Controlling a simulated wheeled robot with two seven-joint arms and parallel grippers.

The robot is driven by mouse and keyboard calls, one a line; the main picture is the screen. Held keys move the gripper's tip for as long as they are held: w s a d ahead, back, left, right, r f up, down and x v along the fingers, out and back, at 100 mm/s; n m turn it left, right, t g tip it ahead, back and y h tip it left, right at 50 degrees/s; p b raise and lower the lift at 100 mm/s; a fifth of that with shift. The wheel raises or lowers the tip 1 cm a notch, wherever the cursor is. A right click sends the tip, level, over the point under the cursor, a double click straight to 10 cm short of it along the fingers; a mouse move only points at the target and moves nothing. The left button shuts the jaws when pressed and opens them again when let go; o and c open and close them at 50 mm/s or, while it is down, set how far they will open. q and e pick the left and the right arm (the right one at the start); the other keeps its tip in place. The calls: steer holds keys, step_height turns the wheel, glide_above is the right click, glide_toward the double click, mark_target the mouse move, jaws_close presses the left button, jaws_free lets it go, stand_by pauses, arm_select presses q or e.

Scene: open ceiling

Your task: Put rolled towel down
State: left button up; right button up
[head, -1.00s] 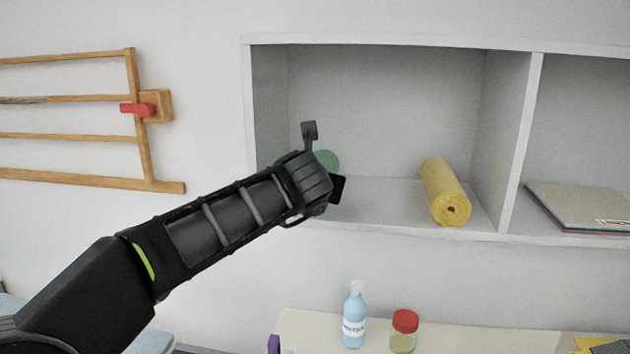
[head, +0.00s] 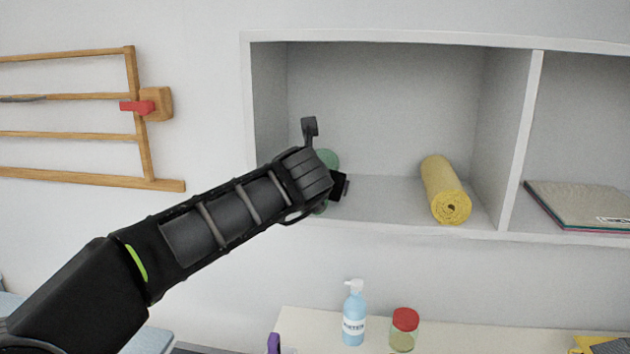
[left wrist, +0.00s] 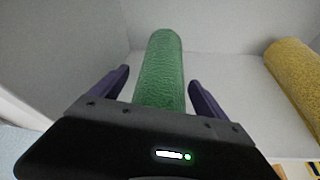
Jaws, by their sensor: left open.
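A green rolled towel (left wrist: 162,75) lies lengthwise on the shelf floor in the left wrist view. In the head view only a bit of the green roll (head: 328,159) shows behind my left gripper. My left gripper (left wrist: 158,85) is open, with a purple finger on each side of the green roll and a visible gap to each. In the head view the left gripper (head: 325,160) is at the left part of the shelf compartment. My right gripper is not in view.
A yellow roll (head: 444,190) lies to the right in the same shelf compartment (head: 380,100). Flat folders (head: 580,206) lie in the right compartment. Below stand a blue pump bottle (head: 354,315) and a red-lidded jar (head: 404,329). A wooden rack (head: 140,120) hangs at left.

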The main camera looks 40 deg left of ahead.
arm_select(q)
steer(key=b+v, duration=0.2)
steer(key=v, duration=0.9)
steer(key=shift+s+b, duration=0.2)
steer(key=shift+b, duration=0.1)
